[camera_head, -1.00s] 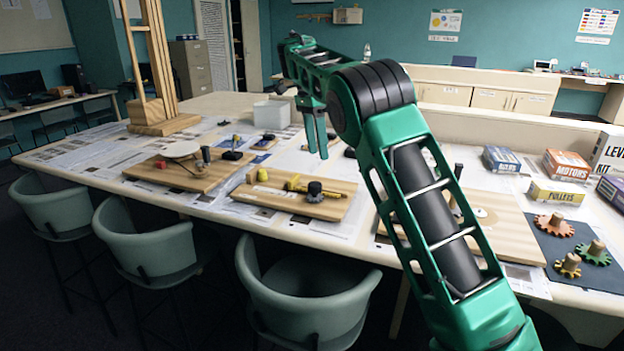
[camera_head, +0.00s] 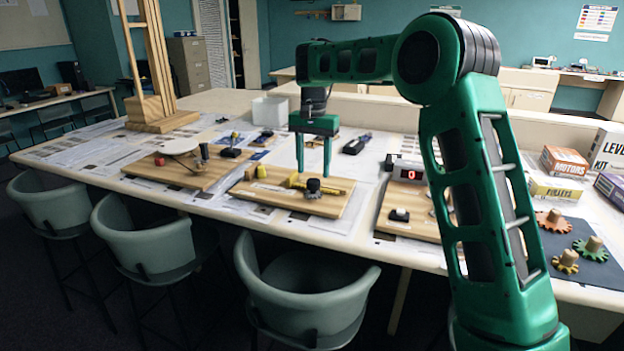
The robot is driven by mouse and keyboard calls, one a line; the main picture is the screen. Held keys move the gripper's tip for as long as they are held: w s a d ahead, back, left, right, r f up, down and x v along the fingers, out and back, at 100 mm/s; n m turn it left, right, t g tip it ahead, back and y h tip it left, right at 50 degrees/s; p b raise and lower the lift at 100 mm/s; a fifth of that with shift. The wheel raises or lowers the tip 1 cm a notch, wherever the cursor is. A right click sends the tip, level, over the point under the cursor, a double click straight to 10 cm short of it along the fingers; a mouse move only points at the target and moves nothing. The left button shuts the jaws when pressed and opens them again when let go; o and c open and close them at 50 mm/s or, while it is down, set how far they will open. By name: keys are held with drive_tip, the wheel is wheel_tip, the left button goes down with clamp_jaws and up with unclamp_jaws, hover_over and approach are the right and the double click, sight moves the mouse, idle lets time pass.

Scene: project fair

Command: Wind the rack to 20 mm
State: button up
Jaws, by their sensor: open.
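The rack is a yellow bar (camera_head: 335,189) on a wooden board (camera_head: 275,198) in the middle of the table. A dark knob (camera_head: 313,188) stands at its front side. My gripper (camera_head: 314,172) points down with its two fingers apart, above the board and just over or behind the knob. It is open and holds nothing. I cannot tell how high the fingertips are above the rack. Any millimetre scale on the rack is too small to read.
A turntable board (camera_head: 190,175) lies to the left. Gears (camera_head: 590,249) on a dark mat and several boxes (camera_head: 555,190) are at right. Chairs (camera_head: 307,290) line the front edge.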

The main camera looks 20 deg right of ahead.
sight(313, 180)
drive_tip(key=shift+f, duration=1.95)
drive_tip(key=shift+c, duration=0.2)
drive_tip(key=c, duration=1)
drive_tip(key=shift+n, duration=0.6)
drive_tip(key=o, duration=1)
drive_tip(key=shift+o, duration=0.2)
drive_tip(key=shift+r, duration=0.15)
wheel_tip(313, 180, up, 10)
drive_tip(key=shift+r, duration=0.25)
drive_tip(key=shift+w, duration=0.1)
